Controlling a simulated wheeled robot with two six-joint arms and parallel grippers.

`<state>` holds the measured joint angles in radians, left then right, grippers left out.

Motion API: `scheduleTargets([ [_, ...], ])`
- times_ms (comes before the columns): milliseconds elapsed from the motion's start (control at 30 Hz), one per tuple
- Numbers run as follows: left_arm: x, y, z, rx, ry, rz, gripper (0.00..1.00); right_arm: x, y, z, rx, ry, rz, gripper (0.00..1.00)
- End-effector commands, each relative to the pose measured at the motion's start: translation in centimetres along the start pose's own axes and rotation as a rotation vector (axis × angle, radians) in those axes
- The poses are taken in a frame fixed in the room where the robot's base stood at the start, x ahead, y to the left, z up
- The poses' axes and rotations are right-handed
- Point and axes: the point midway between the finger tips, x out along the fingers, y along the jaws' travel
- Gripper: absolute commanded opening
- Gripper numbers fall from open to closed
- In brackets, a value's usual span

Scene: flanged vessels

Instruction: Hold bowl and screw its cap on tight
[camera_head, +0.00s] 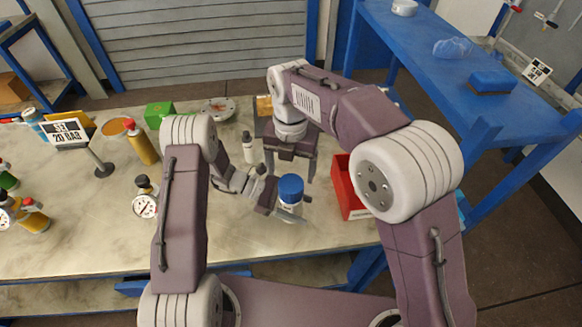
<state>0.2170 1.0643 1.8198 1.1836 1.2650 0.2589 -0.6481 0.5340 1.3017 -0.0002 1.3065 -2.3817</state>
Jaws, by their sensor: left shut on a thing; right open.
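The bowl (289,214) is a small pale vessel near the front middle of the table. Its blue cap (290,187) sits on top of it; how tight it is cannot be told. My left gripper (285,203) comes in from the left and is shut on the bowl below the cap. My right gripper (290,168) is open and empty, behind and above the cap, with its fingers pointing down. The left fingers hide part of the bowl.
A red bin (343,184) stands close on the right, and a small white bottle (249,147) stands behind left. A yellow bottle (140,143), a gauge (145,205), a sign (72,134) and a green box (159,114) are farther left.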

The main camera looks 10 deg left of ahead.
Motion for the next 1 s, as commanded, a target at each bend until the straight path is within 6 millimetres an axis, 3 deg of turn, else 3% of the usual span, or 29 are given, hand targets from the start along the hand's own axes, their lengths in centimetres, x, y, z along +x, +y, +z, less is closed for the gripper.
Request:
scheduleTargets([
  [400, 0.0, 0.0, 0.1, 0.001, -0.001, 0.000, 0.00, 6.4, -0.1, -0.1, 0.001, 0.003, -0.002, 0.80],
  [833, 0.0, 0.0, 0.1, 0.001, -0.001, 0.000, 0.00, 7.5, 0.0, -0.1, 0.001, 0.001, -0.001, 0.80],
  [867, 0.0, 0.0, 0.1, 0.001, -0.001, 0.000, 0.00, 7.5, 0.0, 0.0, 0.001, 0.001, 0.000, 0.74],
  [1000, 0.0, 0.0, 0.1, 0.001, -0.001, 0.000, 0.00, 7.5, 0.0, -0.1, 0.001, 0.001, 0.000, 0.35],
])
